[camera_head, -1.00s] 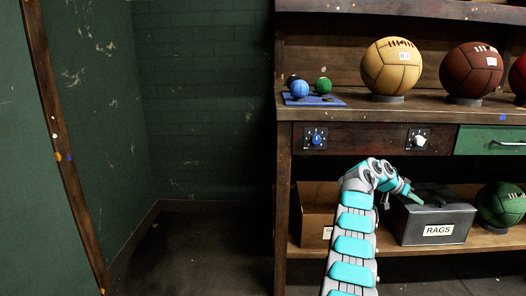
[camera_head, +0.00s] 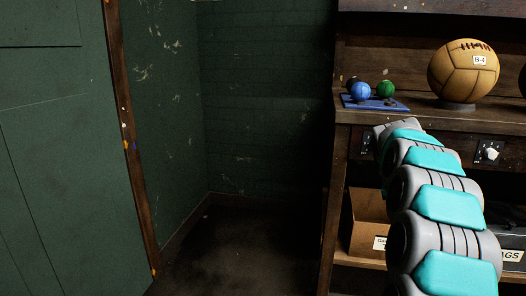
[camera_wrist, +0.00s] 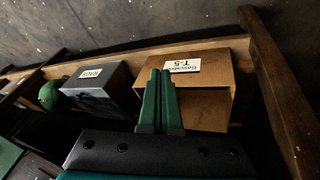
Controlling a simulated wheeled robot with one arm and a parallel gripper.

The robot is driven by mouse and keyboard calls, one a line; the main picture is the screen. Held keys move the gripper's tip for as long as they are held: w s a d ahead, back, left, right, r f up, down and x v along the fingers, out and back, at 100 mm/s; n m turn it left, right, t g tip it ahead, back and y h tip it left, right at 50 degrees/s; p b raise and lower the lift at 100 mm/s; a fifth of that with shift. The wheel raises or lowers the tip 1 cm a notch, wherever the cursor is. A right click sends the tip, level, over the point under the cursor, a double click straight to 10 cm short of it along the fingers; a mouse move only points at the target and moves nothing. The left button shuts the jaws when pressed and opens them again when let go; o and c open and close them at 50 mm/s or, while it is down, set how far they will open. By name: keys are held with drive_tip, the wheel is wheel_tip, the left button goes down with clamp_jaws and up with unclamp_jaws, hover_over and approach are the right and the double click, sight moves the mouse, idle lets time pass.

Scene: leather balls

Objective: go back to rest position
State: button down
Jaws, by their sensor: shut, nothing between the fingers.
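My gripper (camera_wrist: 159,100) shows in the wrist view as two green fingers held together, with nothing between them. It appears in front of a cardboard box (camera_wrist: 212,75) on the low shelf; I cannot tell the gap between them. In the head view my grey and teal arm rises from the lower right toward the bench front, and the gripper itself is hidden there.
A wooden bench (camera_head: 350,112) holds a tan ball (camera_head: 463,72) and a blue tray (camera_head: 375,103) with small balls. The cardboard box and a dark rags box (camera_wrist: 98,85) sit below. A green ball (camera_wrist: 48,96) lies beyond. Floor (camera_head: 240,245) left of the bench is clear.

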drive_tip(key=s+a+n+g+y, duration=0.15)
drive_tip(key=s+a+n, duration=0.25)
drive_tip(key=s+a, duration=1.4)
drive_tip(key=s+a+f+n+g+y, duration=0.1)
drive_tip(key=s+a+f, duration=0.15)
drive_tip(key=s, duration=0.65)
drive_tip(key=s+a+f+n+y, duration=0.1)
drive_tip(key=s+a, duration=0.2)
drive_tip(key=s, duration=0.7)
drive_tip(key=s+a+f+n+g+y, duration=0.1)
drive_tip(key=s+a+f, duration=0.15)
drive_tip(key=s, duration=0.65)
wheel_tip(320, 180, up, 7)
drive_tip(key=p, duration=0.6)
drive_tip(key=shift+a+f+p, duration=0.15)
drive_tip(key=shift+a+p, duration=0.05)
drive_tip(key=shift+p, duration=0.15)
